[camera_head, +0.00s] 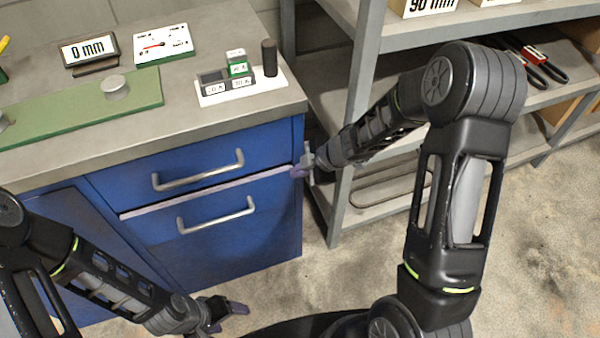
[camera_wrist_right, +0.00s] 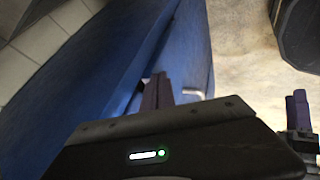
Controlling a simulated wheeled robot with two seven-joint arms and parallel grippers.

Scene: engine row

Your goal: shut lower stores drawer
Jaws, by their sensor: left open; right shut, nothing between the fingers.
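The blue cabinet has an upper drawer (camera_head: 190,160) and, under it, the lower drawer (camera_head: 222,238), each with a grey bar handle. A pale strip shows along the top of the lower drawer, so it stands out slightly. My right gripper (camera_head: 303,168) is shut and empty at the cabinet's right front edge, beside the drawers' right end. In the right wrist view its purple fingers (camera_wrist_right: 157,92) are together close to the blue cabinet (camera_wrist_right: 95,65); contact cannot be told. My left gripper (camera_head: 226,308) is open and empty, low in front of the cabinet.
A grey shelf rack (camera_head: 345,200) stands close to the cabinet's right. The floor (camera_head: 540,250) at right is clear.

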